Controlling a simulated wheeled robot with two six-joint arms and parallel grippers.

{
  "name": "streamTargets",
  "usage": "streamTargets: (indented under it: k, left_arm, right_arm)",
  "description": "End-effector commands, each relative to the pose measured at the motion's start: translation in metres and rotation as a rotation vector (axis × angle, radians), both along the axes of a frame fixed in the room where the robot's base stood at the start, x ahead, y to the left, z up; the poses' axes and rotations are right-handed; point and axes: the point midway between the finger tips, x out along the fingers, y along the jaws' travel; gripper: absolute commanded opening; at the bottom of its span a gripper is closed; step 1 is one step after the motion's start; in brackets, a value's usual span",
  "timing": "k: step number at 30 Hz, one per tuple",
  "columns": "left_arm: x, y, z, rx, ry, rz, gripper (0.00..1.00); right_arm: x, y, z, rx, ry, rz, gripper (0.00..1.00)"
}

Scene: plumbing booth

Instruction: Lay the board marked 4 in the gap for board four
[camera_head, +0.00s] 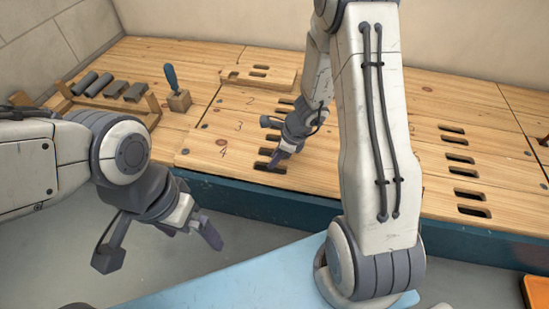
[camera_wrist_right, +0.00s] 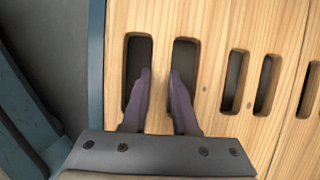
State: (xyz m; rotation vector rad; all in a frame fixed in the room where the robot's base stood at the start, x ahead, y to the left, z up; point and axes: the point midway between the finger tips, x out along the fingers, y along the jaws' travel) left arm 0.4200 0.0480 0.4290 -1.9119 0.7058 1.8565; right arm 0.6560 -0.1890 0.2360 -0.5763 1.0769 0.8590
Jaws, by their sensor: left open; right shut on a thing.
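The board marked 4 (camera_head: 205,158) is a pale wooden plank with two dark hand slots. It lies at the front left of the wooden deck, along the teal edge, beside the board marked 3 (camera_head: 212,128). My right gripper (camera_head: 275,162) reaches down onto board 4. In the right wrist view its fingers (camera_wrist_right: 160,78) are shut on the strip of wood between the two slots of the board (camera_wrist_right: 205,60). The gap under the board cannot be seen, and I cannot tell if it is fully seated. My left gripper (camera_head: 160,243) is open and empty over the grey floor.
A shorter slotted board (camera_head: 238,76) looks raised at the back. A blue-handled tool (camera_head: 171,77) in a wooden block and a wooden rack (camera_head: 151,103) with grey pieces stand at the left. The teal edge (camera_head: 275,205) borders the deck. My right arm hides the deck's middle.

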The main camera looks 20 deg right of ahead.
Motion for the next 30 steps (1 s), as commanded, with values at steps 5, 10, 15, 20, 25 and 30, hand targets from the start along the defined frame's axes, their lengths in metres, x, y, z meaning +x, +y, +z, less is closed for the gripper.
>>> streamTargets:
  k: [5,10,15,20,25,30]
  left_arm:
    - [0.0,0.0,-0.006,0.0,0.0,0.0,1.0]
    - [0.0,0.0,-0.011,0.0,0.0,0.0,1.0]
    - [0.0,0.0,-0.015,0.0,0.0,0.0,1.0]
    - [0.0,0.0,-0.02,0.0,0.0,0.0,1.0]
    - [0.0,0.0,-0.022,0.0,0.0,0.0,1.0]
    - [0.0,0.0,-0.022,0.0,0.0,0.0,1.0]
  right_arm:
    - [0.001,0.0,-0.006,0.001,-0.002,0.001,0.0]
    - [0.001,0.0,-0.01,0.001,-0.002,0.001,0.0]
    - [0.001,0.0,-0.015,0.001,-0.002,0.0,0.0]
    - [0.001,0.0,-0.019,0.001,-0.002,0.001,0.0]
    - [0.001,0.0,-0.022,0.001,-0.002,0.001,0.0]
    - [0.001,0.0,-0.022,0.001,-0.002,0.001,0.0]
